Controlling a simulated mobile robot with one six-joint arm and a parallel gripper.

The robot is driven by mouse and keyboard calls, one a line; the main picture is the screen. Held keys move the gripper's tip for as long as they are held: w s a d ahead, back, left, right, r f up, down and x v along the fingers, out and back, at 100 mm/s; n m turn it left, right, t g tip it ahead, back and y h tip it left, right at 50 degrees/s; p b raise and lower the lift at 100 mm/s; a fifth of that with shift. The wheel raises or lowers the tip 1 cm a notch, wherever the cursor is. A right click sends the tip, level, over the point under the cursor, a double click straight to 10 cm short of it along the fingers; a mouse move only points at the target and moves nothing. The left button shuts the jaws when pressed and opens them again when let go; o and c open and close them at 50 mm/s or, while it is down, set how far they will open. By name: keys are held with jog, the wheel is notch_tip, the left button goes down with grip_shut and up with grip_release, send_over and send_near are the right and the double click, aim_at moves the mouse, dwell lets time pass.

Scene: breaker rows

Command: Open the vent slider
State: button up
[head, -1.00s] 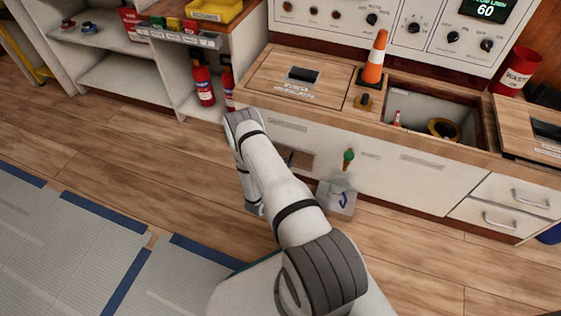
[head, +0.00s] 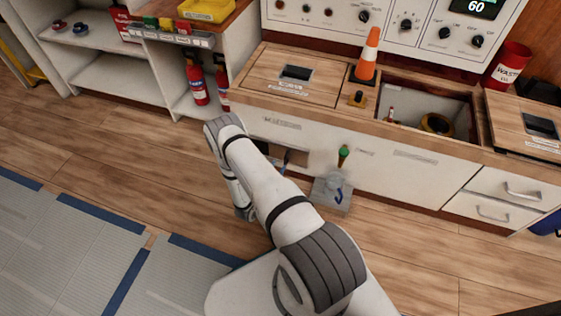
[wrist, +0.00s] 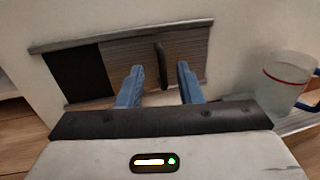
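The vent (wrist: 80,75) is low on the white cabinet front, with a rail above and below. In the wrist view its left part is a dark opening and its right part is a ribbed grey-brown slider panel (wrist: 190,48). An upright dark handle (wrist: 163,66) stands out from the panel. My gripper (wrist: 160,68) is open, with its two blue fingers in front of the panel. The handle appears between the fingertips, and I cannot tell whether they touch it. In the head view my arm hides most of the vent; part of the slider panel (head: 298,157) shows.
Drawers (head: 503,190) are farther right. Wooden floor (head: 110,160) is open at left.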

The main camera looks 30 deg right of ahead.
jog(key=shift+p+v, duration=0.3)
jog(key=shift+v, duration=1.45)
notch_tip(320, 180, up, 45)
jog(key=s+d+m+g+y+p, duration=0.2)
jog(key=s+m+g+p, duration=0.1)
jog(key=m+g+p, duration=1.1)
jog(key=s+a+r+m+t+y+p, duration=0.2)
jog(key=s+a+r+m+y+p, duration=0.1)
jog(key=r, duration=0.9)
jog(key=s+a+r+m+t+y+p, duration=0.3)
jog(key=s+a+r+y+p, duration=0.3)
jog(key=r, duration=0.7)
jog(key=s+a+r+m+t+y+p, duration=0.2)
jog(key=s+a+r+m+y+p, duration=0.2)
jog(key=r, duration=0.9)
jog(key=s+a+p, duration=0.2)
jog(key=s+p, duration=0.2)
jog(key=p, duration=0.2)
jog(key=shift+s+a, duration=0.2)
jog(key=shift+s, duration=0.05)
